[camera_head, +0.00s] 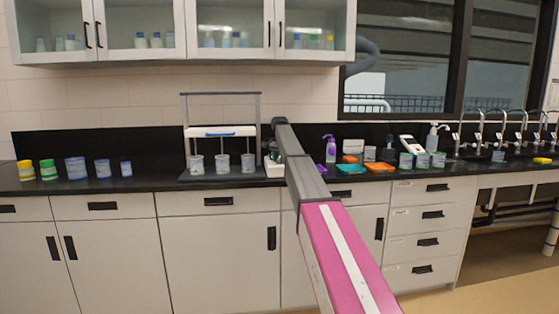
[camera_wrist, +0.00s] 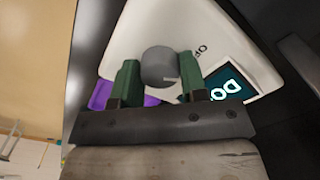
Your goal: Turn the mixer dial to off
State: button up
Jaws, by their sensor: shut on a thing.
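In the wrist view, the mixer dial (camera_wrist: 157,62) is a round grey knob on a white panel (camera_wrist: 125,42). My gripper (camera_wrist: 160,70) has its green fingers on either side of the dial and is shut on it. A small light mark on the dial points toward its lower right. In the head view, my arm hides most of the panel and dial.
A stirrer rack (camera_head: 222,95) with several beakers stands left of my arm. Several tubs (camera_head: 75,168) stand on the far left of the black counter (camera_head: 150,184). A purple bottle (camera_head: 330,149) and orange and teal items are to the right. Wall cabinets (camera_head: 140,22) hang above.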

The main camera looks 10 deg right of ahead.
jog(key=shift+n, duration=2.2)
jog(key=o, duration=0.9)
jog(key=shift+r, duration=0.15)
notch_tip(320, 180, up, 11)
jog(key=shift+f, duration=0.2)
jog(key=shift+s, duration=0.1)
